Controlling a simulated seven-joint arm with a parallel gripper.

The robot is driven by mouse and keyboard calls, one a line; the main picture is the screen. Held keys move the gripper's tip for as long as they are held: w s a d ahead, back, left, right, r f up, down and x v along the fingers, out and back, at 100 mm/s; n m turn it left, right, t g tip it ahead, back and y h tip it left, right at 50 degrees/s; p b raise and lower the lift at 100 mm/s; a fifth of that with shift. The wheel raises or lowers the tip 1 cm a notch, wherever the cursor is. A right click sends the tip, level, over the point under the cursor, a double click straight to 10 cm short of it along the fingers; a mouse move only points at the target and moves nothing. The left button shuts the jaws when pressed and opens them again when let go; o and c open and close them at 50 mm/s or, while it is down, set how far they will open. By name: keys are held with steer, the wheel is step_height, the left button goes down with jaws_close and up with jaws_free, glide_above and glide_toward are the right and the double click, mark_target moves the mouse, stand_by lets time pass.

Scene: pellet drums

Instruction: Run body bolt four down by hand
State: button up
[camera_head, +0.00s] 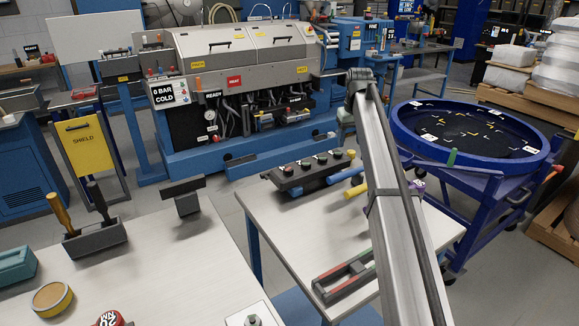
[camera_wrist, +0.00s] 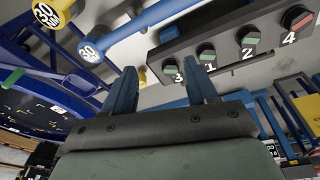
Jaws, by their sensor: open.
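A dark block (camera_wrist: 225,35) carries a row of bolts with white numbers 3, 1, 2 and 4 from left to right in the wrist view. Bolt four (camera_wrist: 297,17) is at the far right end, with a dark head and a coloured mark; bolt three (camera_wrist: 170,68) is at the left end. My gripper (camera_wrist: 162,65) is open, its two blue fingers apart and empty. It appears in line with the left end of the row, well to the left of bolt four. The block (camera_head: 305,174) also shows in the head view, where my gripper is not visible.
A blue-ended tool (camera_wrist: 92,50) and a yellow-ended tool (camera_wrist: 50,12) lie beside the block. A tray with red and green edges (camera_head: 345,279) lies nearer on the light table (camera_head: 290,235). A blue round drum (camera_head: 400,140) on a cart stands to the right.

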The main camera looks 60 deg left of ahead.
mark_target(288, 169)
steer(key=s+a+r+n+g+h, duration=0.1)
steer(key=s+a+r, duration=0.2)
steer(key=s, duration=0.6)
steer(key=s+a+r+n+h, duration=0.1)
steer(key=s+a+r+n, duration=0.2)
steer(key=s, duration=0.7)
steer(key=shift+m, duration=0.7)
steer(key=f, duration=1.4)
steer(key=shift+s+a, duration=0.1)
steer(key=shift+a, duration=0.25)
steer(key=c, duration=1.1)
steer(key=shift+o, duration=0.2)
steer(key=shift+s+m, duration=0.1)
steer(key=shift+m, duration=2.4)
steer(key=o, duration=1.1)
steer(key=shift+c, duration=0.2)
